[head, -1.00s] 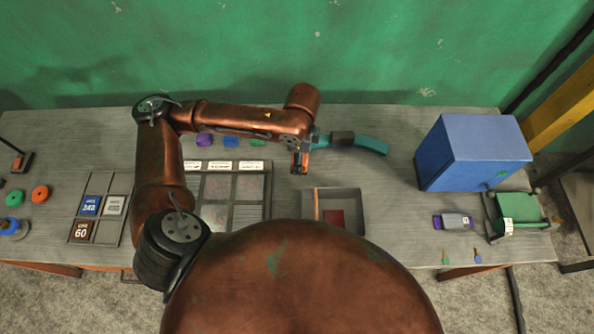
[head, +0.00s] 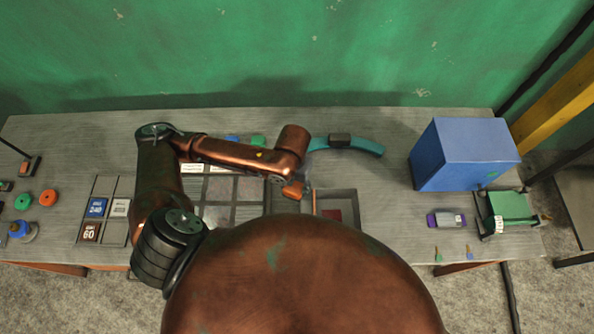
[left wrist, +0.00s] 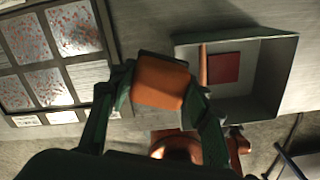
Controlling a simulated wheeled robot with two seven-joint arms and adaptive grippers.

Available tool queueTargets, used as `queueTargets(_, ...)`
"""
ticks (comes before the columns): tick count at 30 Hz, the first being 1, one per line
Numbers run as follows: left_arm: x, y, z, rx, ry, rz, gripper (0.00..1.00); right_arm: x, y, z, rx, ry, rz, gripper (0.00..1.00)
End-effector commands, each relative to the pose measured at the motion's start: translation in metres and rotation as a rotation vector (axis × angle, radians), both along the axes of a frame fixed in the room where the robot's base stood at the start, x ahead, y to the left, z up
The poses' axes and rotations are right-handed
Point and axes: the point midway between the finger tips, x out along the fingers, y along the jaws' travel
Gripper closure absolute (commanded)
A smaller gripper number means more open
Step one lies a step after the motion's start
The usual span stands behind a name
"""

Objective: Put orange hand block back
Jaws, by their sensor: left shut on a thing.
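My left gripper (head: 296,190) is shut on an orange block (left wrist: 162,82), which sits between the two fingers in the left wrist view. In the head view the gripper is beside the left wall of a small grey open box (head: 353,198), and little of the block shows. The box, also in the left wrist view (left wrist: 284,75), has a dark red patch (left wrist: 223,68) on its floor and a thin orange strip (left wrist: 203,66) at its left side. The block appears outside the box, to its left. My right gripper is not in view.
A compartment tray (left wrist: 70,52) with speckled panels lies left of the box. A teal curved tool (head: 366,146) lies behind it. A blue cabinet (head: 465,155) and a green-topped device (head: 507,206) stand right. Bench between box and cabinet is clear.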

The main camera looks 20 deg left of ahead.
Motion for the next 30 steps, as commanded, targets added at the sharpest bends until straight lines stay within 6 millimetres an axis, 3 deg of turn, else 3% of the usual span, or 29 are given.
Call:
queueTargets(11, 0.078, 0.029, -0.036, 0.000, 0.000, 0.005, 0.80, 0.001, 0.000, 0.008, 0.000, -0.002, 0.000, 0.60)
queueTargets(16, 0.103, 0.037, -0.067, 0.000, 0.001, 0.004, 0.80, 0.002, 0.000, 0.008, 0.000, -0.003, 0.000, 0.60)
queueTargets(21, 0.118, 0.043, -0.086, 0.000, -0.001, 0.003, 0.80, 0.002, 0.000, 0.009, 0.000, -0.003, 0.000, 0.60)
queueTargets(26, 0.125, 0.045, -0.096, -0.001, -0.001, 0.002, 0.80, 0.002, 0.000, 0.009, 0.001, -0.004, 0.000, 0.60)
queueTargets(30, 0.125, 0.046, -0.115, -0.001, 0.002, 0.002, 0.80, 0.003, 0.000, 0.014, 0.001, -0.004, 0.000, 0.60)
